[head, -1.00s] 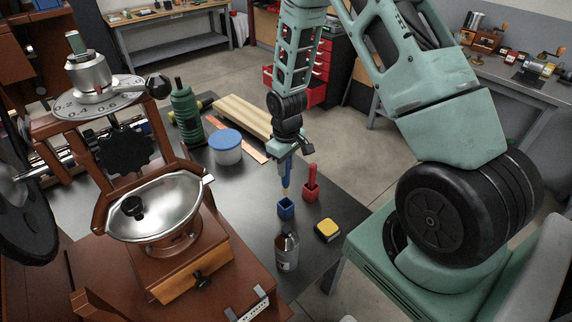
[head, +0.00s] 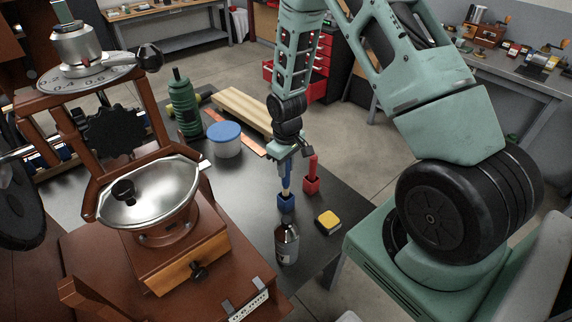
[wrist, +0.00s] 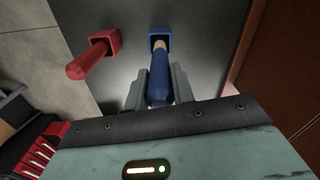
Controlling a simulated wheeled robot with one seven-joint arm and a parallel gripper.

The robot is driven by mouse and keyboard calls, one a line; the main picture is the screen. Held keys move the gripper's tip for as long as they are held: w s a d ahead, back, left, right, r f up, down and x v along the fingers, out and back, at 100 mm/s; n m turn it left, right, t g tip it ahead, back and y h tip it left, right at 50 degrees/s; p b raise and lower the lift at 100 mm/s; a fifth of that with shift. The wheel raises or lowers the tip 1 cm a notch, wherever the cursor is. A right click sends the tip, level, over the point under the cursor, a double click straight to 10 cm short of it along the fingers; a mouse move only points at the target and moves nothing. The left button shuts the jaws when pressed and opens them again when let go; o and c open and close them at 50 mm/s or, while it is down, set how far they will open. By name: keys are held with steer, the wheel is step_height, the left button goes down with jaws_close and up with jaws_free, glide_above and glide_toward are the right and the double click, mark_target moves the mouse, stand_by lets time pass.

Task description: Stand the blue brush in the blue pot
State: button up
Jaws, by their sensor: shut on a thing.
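The blue brush (head: 286,174) is upright, with a blue handle and a pale lower part. My gripper (head: 285,163) is shut on its handle from above. The blue pot (head: 286,203) is a small square cup on the dark table. In the head view the brush's lower end meets the pot's opening. In the wrist view the blue brush (wrist: 158,82) runs between my fingers towards the blue pot (wrist: 160,38), and its far end overlaps the pot's mouth. The bristles are hidden; I cannot tell how deep they are or whether they touch the bottom.
A red pot (head: 311,185) with a red brush (head: 313,167) stands close right of the blue pot. A yellow-topped block (head: 327,222) and a bottle (head: 287,243) are nearer.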

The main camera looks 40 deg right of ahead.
mark_target(286, 179)
steer(key=shift+f+b, duration=0.8)
steer(key=shift+f, duration=0.75)
steer(key=shift+f+b, duration=1.05)
steer(key=shift+f, duration=0.35)
steer(key=o, duration=1.1)
steer(key=shift+c, duration=0.2)
steer(key=shift+r, duration=0.15)
step_height(286, 179, up, 17)
steer(key=shift+s+r, duration=0.1)
steer(key=shift+a, duration=0.1)
